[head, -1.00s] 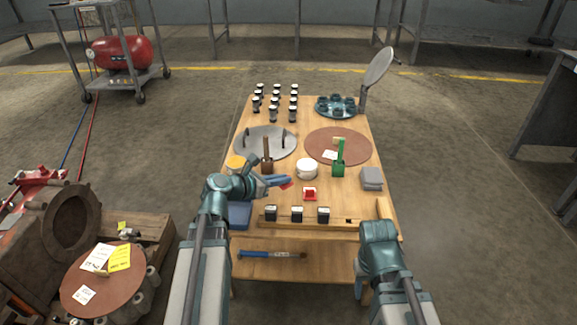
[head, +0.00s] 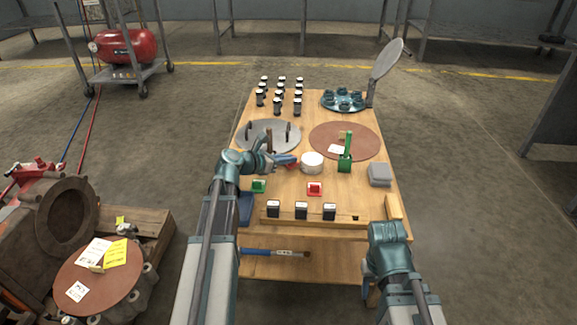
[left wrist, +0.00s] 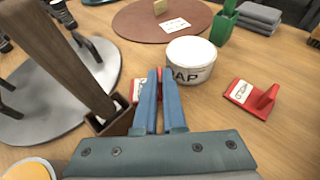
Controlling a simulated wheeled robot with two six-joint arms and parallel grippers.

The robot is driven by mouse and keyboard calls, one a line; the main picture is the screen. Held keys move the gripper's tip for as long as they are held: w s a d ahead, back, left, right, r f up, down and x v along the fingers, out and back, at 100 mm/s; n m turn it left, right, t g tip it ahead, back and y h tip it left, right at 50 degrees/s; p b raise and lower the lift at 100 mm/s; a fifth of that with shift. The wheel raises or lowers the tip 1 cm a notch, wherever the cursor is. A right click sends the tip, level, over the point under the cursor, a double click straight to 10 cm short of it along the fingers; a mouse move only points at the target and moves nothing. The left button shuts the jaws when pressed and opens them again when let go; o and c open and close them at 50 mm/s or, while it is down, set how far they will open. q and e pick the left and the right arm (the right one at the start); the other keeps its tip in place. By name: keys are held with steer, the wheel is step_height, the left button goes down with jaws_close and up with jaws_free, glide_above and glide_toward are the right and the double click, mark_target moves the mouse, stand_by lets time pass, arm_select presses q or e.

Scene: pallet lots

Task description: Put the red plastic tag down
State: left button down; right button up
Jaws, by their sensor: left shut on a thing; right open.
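My left gripper (head: 292,162) is shut on a red plastic tag (head: 290,166), beside the white round tub (head: 312,162). In the left wrist view its blue fingers (left wrist: 154,88) are close together, with the held tag's white label (left wrist: 137,90) partly hidden behind them. I cannot tell whether the held tag touches the tabletop. My right gripper (head: 371,291) is low by the table's front right, open and empty.
A brown-handled brush in a holder (left wrist: 109,122) stands close left of the left fingers. A green holder (head: 345,165), grey lid (head: 247,136), brown disc (head: 325,137) and green tag (head: 258,186) are around.

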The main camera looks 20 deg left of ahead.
arm_select(q)
steer(key=shift+f, duration=0.45)
steer(key=shift+r, duration=0.15)
arm_select(e)
steer(key=shift+f, duration=0.35)
arm_select(q)
steer(key=shift+f, duration=0.2)
steer(key=c, duration=1.3)
jaws_free()
arm_select(e)
steer(key=shift+f, duration=0.15)
arm_select(q)
steer(key=shift+r, duration=0.1)
